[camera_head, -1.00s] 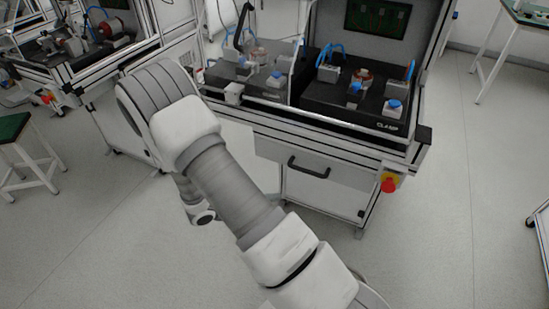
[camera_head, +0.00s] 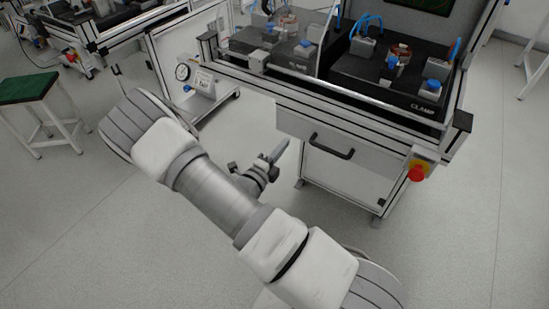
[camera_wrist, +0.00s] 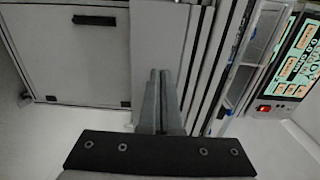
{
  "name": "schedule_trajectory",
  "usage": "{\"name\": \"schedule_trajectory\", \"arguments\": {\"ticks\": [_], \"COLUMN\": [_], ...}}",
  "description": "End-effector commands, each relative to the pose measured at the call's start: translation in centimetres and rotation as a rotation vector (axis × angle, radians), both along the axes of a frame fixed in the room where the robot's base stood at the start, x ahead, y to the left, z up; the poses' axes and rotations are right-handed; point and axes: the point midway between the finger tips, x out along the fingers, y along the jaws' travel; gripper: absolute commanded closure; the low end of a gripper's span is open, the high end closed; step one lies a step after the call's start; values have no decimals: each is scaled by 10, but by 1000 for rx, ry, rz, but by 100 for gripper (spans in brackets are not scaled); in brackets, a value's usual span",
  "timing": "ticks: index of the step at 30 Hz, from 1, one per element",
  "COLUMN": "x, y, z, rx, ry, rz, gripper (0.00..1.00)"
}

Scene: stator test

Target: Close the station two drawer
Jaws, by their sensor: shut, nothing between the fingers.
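The station drawer (camera_head: 374,166) is the grey front with a black bar handle (camera_head: 331,147), under the work surface of the station. How far it stands open cannot be told. My gripper (camera_head: 281,148) is left of the drawer handle in the head view, its fingers pointing up and right towards the station; contact cannot be told. In the wrist view my gripper (camera_wrist: 158,76) has its two fingers together, empty, in front of a grey panel. A dark handle (camera_wrist: 97,20) on a pale panel shows at upper left there; whether it is the drawer's is unclear.
A red emergency button (camera_head: 417,174) sits on the station's right front corner. Clamp fixtures (camera_head: 397,62) stand on top. A lit display (camera_wrist: 298,55) shows in the wrist view. A green-topped stool (camera_head: 28,87) stands left. Floor in front is clear.

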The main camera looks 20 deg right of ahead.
Motion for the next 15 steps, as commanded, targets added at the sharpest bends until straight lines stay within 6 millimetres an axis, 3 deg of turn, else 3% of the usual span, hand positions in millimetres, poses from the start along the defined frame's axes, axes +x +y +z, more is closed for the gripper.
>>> {"name": "schedule_trajectory", "arguments": {"ticks": [7,15], "x": [27,39], "y": [-36,-49], "z": [-2,0], "rx": [1,1], "ry": [-2,1], "rz": [-4,-1], "gripper": [100,100]}}
